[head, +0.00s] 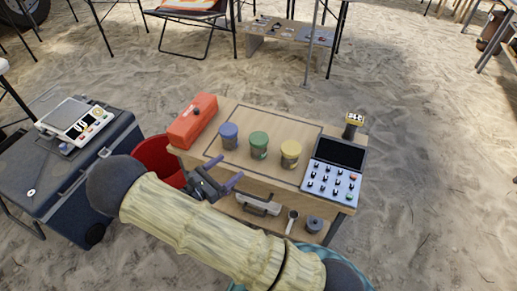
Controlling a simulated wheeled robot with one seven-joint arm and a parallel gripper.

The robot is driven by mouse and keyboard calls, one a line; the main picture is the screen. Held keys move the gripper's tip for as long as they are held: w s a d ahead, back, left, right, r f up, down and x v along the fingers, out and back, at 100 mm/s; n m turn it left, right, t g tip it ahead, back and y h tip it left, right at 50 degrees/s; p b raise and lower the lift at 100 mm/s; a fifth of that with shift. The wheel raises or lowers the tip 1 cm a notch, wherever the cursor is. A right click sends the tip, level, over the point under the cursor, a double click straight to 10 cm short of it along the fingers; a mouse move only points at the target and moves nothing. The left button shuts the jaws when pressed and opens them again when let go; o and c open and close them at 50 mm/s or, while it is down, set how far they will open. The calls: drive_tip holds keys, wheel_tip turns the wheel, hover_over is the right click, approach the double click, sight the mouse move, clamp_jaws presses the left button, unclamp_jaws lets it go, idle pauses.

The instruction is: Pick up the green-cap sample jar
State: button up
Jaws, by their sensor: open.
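The green-cap sample jar (259,144) stands upright on the wooden table (205,155), between a blue-cap jar (228,136) on its left and a yellow-cap jar (290,154) on its right. The three jars stand apart in a row inside a dark outline on the tabletop. My gripper (225,171) is open and empty near the table's front edge, below and left of the green-cap jar. Its two bluish fingers point toward the upper right, apart from the jars. My arm covers part of the table's front.
An orange-red toolbox (193,120) stands at the table's left end. A control panel with a dark screen (333,167) is at the right. A red bucket (152,157) stands left of the table. A dark case (60,185) carries a scale (74,119). Sand surrounds them.

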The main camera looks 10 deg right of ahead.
sight(253, 148)
drive_tip(key=b+x, duration=0.1)
drive_tip(key=x, duration=1)
drive_tip(key=shift+d, duration=0.15)
drive_tip(key=x, duration=0.1)
drive_tip(key=b+x, duration=0.1)
drive_tip(key=x, duration=0.3)
drive_tip(key=shift+w+f+b, duration=0.15)
drive_tip(key=shift+f+b, duration=0.2)
drive_tip(key=c, duration=1.1)
wheel_tip(253, 148, up, 10)
drive_tip(key=p, duration=0.2)
drive_tip(key=shift+p, duration=0.35)
